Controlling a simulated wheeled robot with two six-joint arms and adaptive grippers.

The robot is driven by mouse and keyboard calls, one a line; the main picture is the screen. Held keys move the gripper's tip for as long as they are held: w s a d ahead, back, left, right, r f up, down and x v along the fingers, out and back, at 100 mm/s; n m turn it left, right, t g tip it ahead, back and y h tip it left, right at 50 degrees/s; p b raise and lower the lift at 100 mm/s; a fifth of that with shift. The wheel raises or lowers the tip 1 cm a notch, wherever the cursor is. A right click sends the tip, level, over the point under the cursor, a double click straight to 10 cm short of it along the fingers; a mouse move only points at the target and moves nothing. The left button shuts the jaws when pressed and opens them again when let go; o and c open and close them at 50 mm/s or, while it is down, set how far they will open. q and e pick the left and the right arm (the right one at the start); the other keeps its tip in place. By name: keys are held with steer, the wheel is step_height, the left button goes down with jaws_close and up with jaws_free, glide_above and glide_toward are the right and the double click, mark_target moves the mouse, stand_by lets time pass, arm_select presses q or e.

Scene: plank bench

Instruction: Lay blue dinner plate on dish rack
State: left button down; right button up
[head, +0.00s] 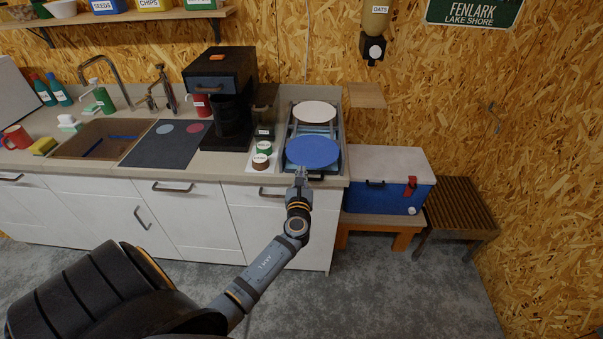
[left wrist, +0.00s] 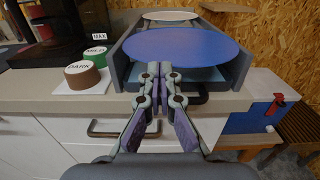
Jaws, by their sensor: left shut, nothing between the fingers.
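The blue dinner plate (head: 313,151) lies flat on the near part of the grey dish rack (head: 341,128). It also shows in the left wrist view (left wrist: 185,46), resting across the rack's side walls (left wrist: 119,62). A pale plate (head: 314,112) lies on the far part of the rack. My left gripper (head: 301,170) is shut and empty at the plate's near edge. In the left wrist view its fingertips (left wrist: 160,70) overlap the plate's near rim; whether they touch it I cannot tell. My right gripper is in neither view.
Lidded tubs (head: 262,149) stand left of the rack, beside a black coffee machine (head: 227,100). A sink (head: 90,140) and a dark mat (head: 165,143) are further left. A blue cooler (head: 385,180) and a slatted stool (head: 455,205) stand right of the counter.

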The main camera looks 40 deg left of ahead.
mark_target(302, 159)
arm_select(q)
steer(key=b+x, duration=0.1)
steer(key=x, duration=0.6)
steer(key=shift+w+a+f+b, duration=0.1)
steer(key=shift+w+a+b, duration=0.05)
steer(key=shift+w+b, duration=0.15)
steer(key=shift+s, duration=0.1)
